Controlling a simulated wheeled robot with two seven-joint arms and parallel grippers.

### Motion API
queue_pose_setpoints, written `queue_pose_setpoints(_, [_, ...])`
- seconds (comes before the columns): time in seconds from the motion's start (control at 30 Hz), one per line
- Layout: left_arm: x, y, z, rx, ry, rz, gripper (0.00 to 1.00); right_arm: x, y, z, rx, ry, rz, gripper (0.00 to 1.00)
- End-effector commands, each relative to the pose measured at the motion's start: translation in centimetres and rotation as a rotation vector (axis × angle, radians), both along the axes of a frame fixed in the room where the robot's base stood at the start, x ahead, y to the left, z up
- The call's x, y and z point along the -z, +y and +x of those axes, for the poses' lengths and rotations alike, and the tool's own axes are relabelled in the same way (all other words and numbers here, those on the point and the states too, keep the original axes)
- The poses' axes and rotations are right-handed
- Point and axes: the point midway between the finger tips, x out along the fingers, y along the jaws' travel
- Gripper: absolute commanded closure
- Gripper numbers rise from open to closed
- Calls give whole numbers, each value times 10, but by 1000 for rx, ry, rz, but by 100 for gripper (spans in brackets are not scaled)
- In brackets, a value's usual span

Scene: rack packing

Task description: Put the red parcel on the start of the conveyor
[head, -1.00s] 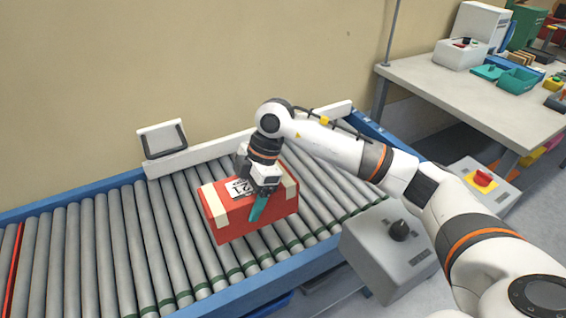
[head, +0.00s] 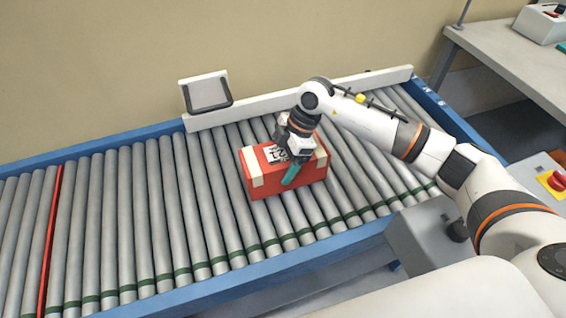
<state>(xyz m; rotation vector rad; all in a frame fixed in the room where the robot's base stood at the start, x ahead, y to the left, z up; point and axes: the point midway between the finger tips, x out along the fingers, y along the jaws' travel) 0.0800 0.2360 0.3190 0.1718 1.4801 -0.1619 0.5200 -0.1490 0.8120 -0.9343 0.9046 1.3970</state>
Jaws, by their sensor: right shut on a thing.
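The red parcel (head: 262,183) has cream tape bands and a white label on top. It is at the right part of the roller conveyor (head: 200,220), on or just above the rollers; I cannot tell if it touches them. My right gripper (head: 291,172) comes down on it from above and is shut on it, one teal finger showing on its near face. The other finger is hidden. My left gripper is not in view.
A red line (head: 50,240) crosses the rollers at the left. A white guide rail (head: 370,84) and a tilted panel (head: 205,92) stand along the back. A grey control box (head: 420,232) and a red stop button (head: 557,181) are at the right. Rollers left of the parcel are clear.

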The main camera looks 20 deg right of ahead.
Motion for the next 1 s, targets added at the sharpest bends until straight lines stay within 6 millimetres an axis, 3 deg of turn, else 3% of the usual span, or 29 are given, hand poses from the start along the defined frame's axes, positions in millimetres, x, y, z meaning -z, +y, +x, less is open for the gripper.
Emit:
queue_pose_setpoints(0.13, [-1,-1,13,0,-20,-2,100,17,1,0,-1,-1,3,58])
queue_pose_setpoints(0.43, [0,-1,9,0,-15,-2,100,19,1,0,0,-2,2,58])
queue_pose_setpoints(0.47, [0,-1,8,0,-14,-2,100,20,0,0,-1,0,1,15])
queue_pose_setpoints(0.57, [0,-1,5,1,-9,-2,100,20,0,0,-1,0,1,0])
queue_pose_setpoints(0.83, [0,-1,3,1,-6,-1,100,17,0,0,-1,0,1,0])
queue_pose_setpoints(1.0, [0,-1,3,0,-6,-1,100,-2,-9,1,-1,-4,0,0])
